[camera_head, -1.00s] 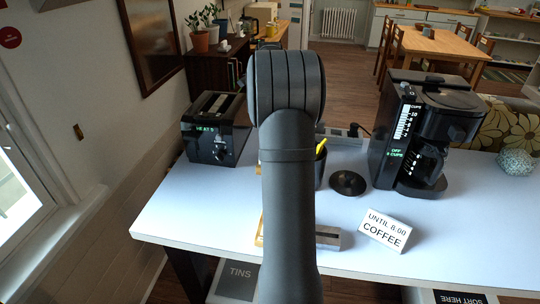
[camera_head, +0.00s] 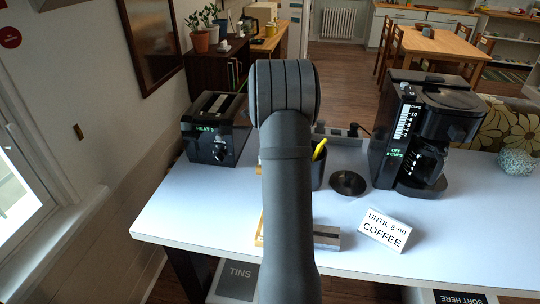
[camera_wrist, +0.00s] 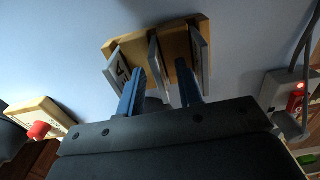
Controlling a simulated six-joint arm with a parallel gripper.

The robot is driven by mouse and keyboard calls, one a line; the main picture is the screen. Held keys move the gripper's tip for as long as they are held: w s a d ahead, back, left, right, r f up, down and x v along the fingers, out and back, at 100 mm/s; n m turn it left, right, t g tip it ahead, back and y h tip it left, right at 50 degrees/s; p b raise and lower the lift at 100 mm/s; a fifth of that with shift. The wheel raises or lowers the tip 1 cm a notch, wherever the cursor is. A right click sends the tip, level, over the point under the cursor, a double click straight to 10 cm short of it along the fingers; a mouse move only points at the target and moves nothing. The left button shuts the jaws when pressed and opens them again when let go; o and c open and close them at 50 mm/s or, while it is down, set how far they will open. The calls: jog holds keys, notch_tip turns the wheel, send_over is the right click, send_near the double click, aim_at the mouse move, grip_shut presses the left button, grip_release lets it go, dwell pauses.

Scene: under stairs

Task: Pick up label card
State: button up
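A light wooden rack (camera_wrist: 180,37) holds several upright grey-white plates, which look like cards; I cannot tell which is the label card. The left plate (camera_wrist: 119,66) carries dark lettering; a middle plate (camera_wrist: 154,52) and a right plate (camera_wrist: 201,52) stand beside it. My gripper (camera_wrist: 160,68) is open, its blue fingers pointing at the rack. The fingertips appear on either side of the middle plate; contact cannot be told. In the head view my arm hides the gripper and most of the rack, whose wooden edge (camera_head: 260,229) shows at left.
A grey slotted block (camera_head: 327,237) and a coffee sign (camera_head: 385,229) stand near the table's front edge. A black pen cup (camera_head: 319,170), round black disc (camera_head: 348,183), toaster (camera_head: 217,128) and coffee maker (camera_head: 423,132) are behind. The table's left part (camera_head: 205,200) is clear.

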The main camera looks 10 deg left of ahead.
jog(key=shift+c, duration=0.2)
grip_shut()
jog(key=shift+r, duration=0.1)
notch_tip(320, 180, up, 10)
jog(key=shift+f, duration=0.1)
dwell(0.5)
